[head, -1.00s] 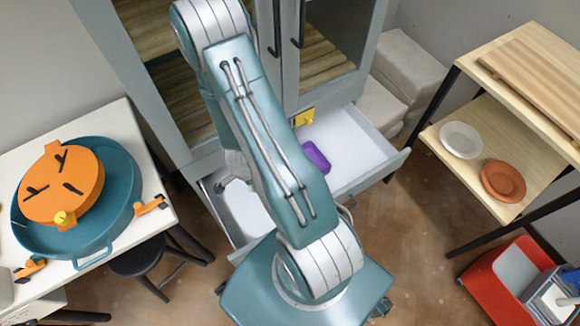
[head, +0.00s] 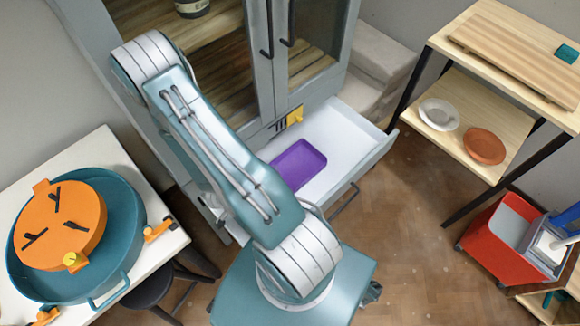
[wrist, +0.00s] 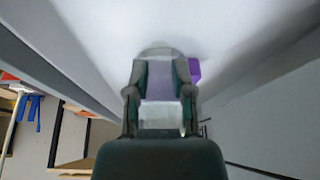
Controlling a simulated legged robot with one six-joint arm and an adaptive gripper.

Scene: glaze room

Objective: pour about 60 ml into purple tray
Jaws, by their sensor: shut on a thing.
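The purple tray (head: 298,166) lies in the open white drawer (head: 345,130) of the grey cabinet, its left end partly behind my arm. In the wrist view a small part of the purple tray (wrist: 195,70) shows just right of my gripper. My gripper (wrist: 160,76) is shut on a clear, see-through vessel (wrist: 158,112) above the white drawer floor, with a purple tint showing through it. Its contents and fill level cannot be made out. In the head view my gripper and the vessel are hidden behind my arm.
Cabinet doors with black handles (head: 266,52) rise behind the drawer. Left, a table holds a teal basin (head: 128,215) with an orange disc (head: 60,228). Right, a wooden shelf carries a white bowl (head: 439,115) and a terracotta bowl (head: 484,147). A red bucket (head: 497,238) stands on the floor.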

